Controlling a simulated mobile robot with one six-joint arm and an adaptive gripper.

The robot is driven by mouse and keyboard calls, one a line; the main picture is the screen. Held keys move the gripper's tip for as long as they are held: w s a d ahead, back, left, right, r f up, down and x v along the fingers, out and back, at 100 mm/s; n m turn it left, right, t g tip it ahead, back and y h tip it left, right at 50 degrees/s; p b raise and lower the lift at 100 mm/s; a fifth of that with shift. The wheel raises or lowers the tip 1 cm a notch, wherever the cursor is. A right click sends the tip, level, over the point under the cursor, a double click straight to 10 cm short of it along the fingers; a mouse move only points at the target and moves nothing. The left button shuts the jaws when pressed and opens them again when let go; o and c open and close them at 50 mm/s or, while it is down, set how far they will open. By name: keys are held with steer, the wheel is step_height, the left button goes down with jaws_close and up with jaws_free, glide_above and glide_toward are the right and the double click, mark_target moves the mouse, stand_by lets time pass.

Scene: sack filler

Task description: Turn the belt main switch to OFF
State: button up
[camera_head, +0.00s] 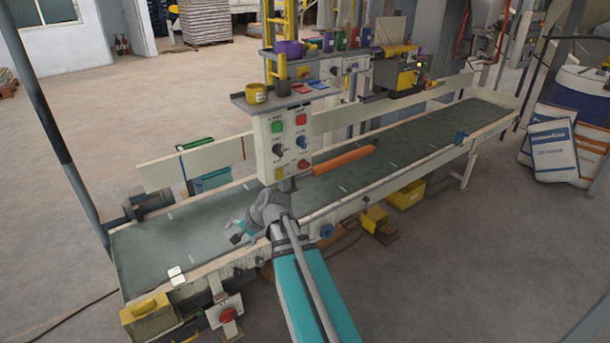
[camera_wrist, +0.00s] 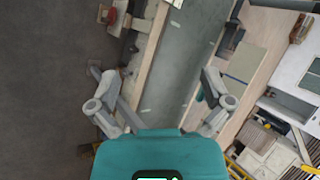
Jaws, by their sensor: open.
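A red rotary knob (camera_head: 228,314) sits on a grey switch box on the near side of the conveyor, at its left end. It looks like the belt main switch; its setting is too small to read. A red part, probably the same switch, shows at the top of the wrist view (camera_wrist: 112,16). My gripper (camera_head: 240,231) is over the belt, above and to the right of this switch in the head view, and apart from it. In the wrist view my gripper (camera_wrist: 153,84) has its fingers wide apart with nothing between them.
A control panel (camera_head: 283,145) with coloured buttons and knobs stands above the conveyor belt (camera_head: 170,240). A yellow box (camera_head: 148,316) is left of the switch. An orange roller (camera_head: 344,160) lies over the belt. Open floor (camera_head: 60,290) is at the left.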

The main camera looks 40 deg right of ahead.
steer(key=w+d+m+t+b, duration=0.35)
steer(key=d+m, duration=0.25)
steer(key=d, duration=0.2)
steer(key=m+t+h+b, duration=0.5)
steer(key=m+t+b, duration=0.3)
steer(key=m, duration=1)
glide_toward(307, 168)
steer(key=s, duration=0.3)
steer(key=shift+w+a+f+t+p, duration=0.15)
steer(key=shift+f+t+p, duration=0.1)
steer(key=shift+t+p, duration=0.2)
steer(key=w, duration=1.3)
steer(key=shift+w, duration=0.35)
steer(key=c, duration=1.1)
steer(key=shift+c, duration=0.2)
